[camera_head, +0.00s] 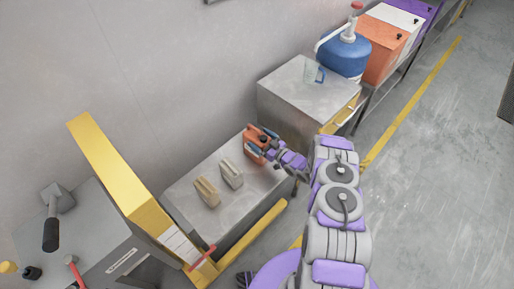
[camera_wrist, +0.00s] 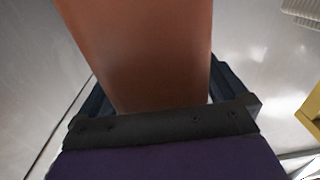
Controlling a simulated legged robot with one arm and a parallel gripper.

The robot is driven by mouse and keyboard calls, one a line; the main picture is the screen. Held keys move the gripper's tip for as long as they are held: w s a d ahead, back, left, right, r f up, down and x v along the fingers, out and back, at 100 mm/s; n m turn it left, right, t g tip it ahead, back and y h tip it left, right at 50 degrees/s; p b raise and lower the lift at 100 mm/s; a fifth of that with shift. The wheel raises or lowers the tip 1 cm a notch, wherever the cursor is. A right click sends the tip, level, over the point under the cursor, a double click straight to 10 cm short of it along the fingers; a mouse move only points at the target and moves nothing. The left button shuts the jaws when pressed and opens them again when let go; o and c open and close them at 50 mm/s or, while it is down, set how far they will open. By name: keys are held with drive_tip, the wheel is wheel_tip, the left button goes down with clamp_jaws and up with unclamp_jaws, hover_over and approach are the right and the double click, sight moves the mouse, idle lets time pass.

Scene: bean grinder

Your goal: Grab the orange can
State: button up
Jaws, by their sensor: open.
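The orange can (camera_head: 253,146) stands on the low metal table at its far right part, near the wall. In the wrist view the can (camera_wrist: 145,50) fills the upper middle, very close to the camera. My gripper (camera_head: 264,138) is at the can, with its fingers around the can's upper part. In the wrist view my gripper (camera_wrist: 160,105) shows dark finger parts on both sides of the can. The jaws are open. The fingertips are hidden behind the can, so contact cannot be told.
A pale can (camera_head: 231,175) and a tan can (camera_head: 207,193) stand on the low table (camera_head: 232,214), left of the orange can. A yellow post (camera_head: 115,170) rises at left.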

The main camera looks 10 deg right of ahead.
drive_tip(key=shift+c, duration=0.2)
drive_tip(key=c, duration=1.8)
